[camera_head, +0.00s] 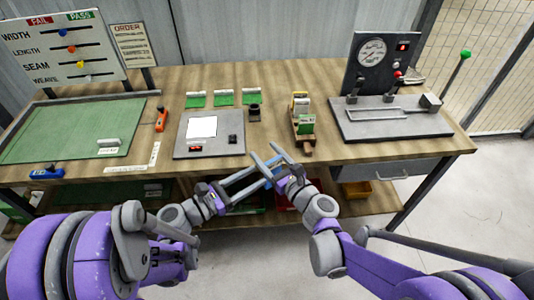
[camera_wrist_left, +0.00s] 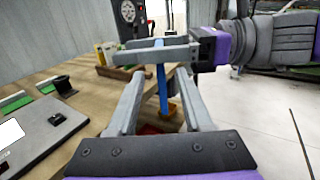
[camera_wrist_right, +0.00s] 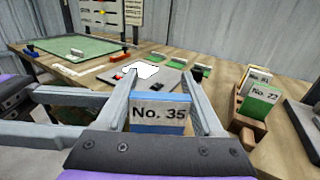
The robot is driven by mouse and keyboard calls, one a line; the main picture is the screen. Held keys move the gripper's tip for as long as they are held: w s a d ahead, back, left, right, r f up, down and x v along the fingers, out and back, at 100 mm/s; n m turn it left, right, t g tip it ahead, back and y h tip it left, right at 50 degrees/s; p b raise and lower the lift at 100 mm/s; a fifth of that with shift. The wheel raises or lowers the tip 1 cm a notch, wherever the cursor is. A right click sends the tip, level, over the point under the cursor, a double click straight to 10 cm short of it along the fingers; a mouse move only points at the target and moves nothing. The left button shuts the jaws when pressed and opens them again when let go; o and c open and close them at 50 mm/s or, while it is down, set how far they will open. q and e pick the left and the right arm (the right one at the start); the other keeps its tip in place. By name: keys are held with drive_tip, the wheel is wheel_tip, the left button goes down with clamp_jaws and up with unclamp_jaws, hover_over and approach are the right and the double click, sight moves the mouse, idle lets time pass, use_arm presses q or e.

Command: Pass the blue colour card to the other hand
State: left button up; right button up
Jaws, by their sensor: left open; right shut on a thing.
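The blue colour card (camera_wrist_right: 158,114), a white-faced card marked "No. 35" with a blue top edge, is held between the fingers of my right gripper (camera_wrist_right: 158,84). In the left wrist view the card (camera_wrist_left: 162,92) appears as a thin upright blue strip. My left gripper (camera_wrist_left: 160,78) is open, with one finger on each side of this strip in that view; I cannot tell whether either finger touches it. In the head view my left gripper (camera_head: 252,180) and right gripper (camera_head: 273,156) meet in front of the table edge, and the card is mostly hidden.
The wooden workbench (camera_head: 330,152) lies just beyond the grippers. A wooden card holder (camera_head: 307,149) with several cards, a grey scale plate (camera_head: 222,149) and a gauge stand (camera_head: 378,122) stand on it. A lower shelf (camera_head: 358,205) with bins lies below.

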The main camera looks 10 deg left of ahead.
use_arm(q)
drive_tip(key=s+d+f+m+g+y, duration=0.4)
drive_tip(key=s+f+m+g+y, duration=0.25)
drive_tip(key=m, duration=0.65)
drive_tip(key=s+a+m+g+y, duration=0.1)
drive_tip(key=s+a+m+y, duration=0.4)
drive_tip(key=m, duration=0.9)
drive_tip(key=s+a, duration=0.2)
drive_tip(key=s, duration=0.2)
drive_tip(key=shift+s+a+r+m+g, duration=0.15)
drive_tip(key=shift+s+r+m+g, duration=0.15)
drive_tip(key=shift+s+g, duration=0.05)
